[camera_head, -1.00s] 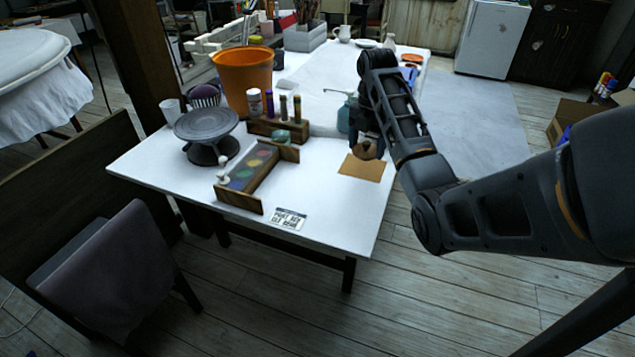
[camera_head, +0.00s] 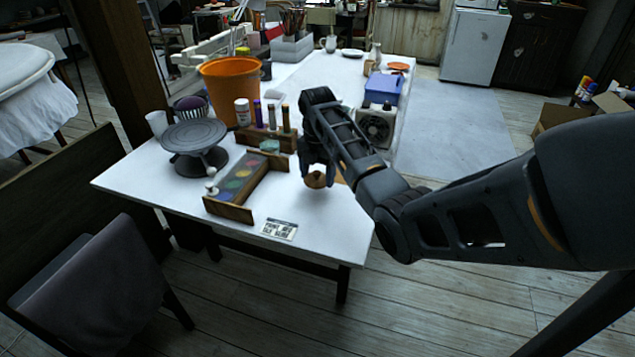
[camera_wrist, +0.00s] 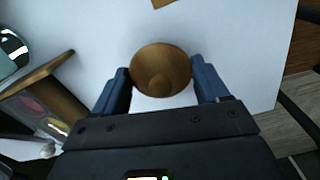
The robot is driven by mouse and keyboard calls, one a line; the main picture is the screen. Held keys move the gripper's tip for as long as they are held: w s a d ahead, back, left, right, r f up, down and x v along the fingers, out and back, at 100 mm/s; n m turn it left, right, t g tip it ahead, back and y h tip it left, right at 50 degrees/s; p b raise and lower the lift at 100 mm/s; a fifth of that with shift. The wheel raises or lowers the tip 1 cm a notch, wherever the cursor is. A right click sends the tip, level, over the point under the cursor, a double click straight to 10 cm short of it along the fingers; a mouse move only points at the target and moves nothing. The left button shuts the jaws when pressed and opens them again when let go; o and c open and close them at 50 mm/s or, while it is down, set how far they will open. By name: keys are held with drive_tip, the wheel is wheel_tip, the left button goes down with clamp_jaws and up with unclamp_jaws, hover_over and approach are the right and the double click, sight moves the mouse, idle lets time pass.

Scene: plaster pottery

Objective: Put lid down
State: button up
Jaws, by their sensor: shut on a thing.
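The lid is a round brown disc with a knob. It sits between the two blue fingers of my gripper (camera_wrist: 161,88) in the wrist view, where the lid (camera_wrist: 160,62) shows from above. In the head view the lid (camera_head: 316,180) is at the lower end of my gripper (camera_head: 318,172), over the white table, just right of the wooden paint palette box. My gripper is shut on the lid. I cannot tell whether the lid touches the table. A tan mat (camera_head: 340,177) lies to the right, mostly hidden behind my arm.
The wooden palette box (camera_head: 236,214) is close on the left, with a bottle rack (camera_head: 265,137) behind it. A dark turntable (camera_head: 194,137), an orange bucket (camera_head: 232,82) and a label card (camera_head: 279,229) are also on the table (camera_head: 325,230). The front right of the table is clear.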

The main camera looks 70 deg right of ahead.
sight(318, 181)
drive_tip(key=shift+f, duration=1.6)
drive_tip(key=shift+f, duration=0.1)
drive_tip(key=o, duration=1)
wheel_tip(318, 181, up, 12)
drive_tip(key=shift+r+p, duration=0.15)
drive_tip(key=shift+p, duration=0.3)
drive_tip(key=shift+s, duration=0.1)
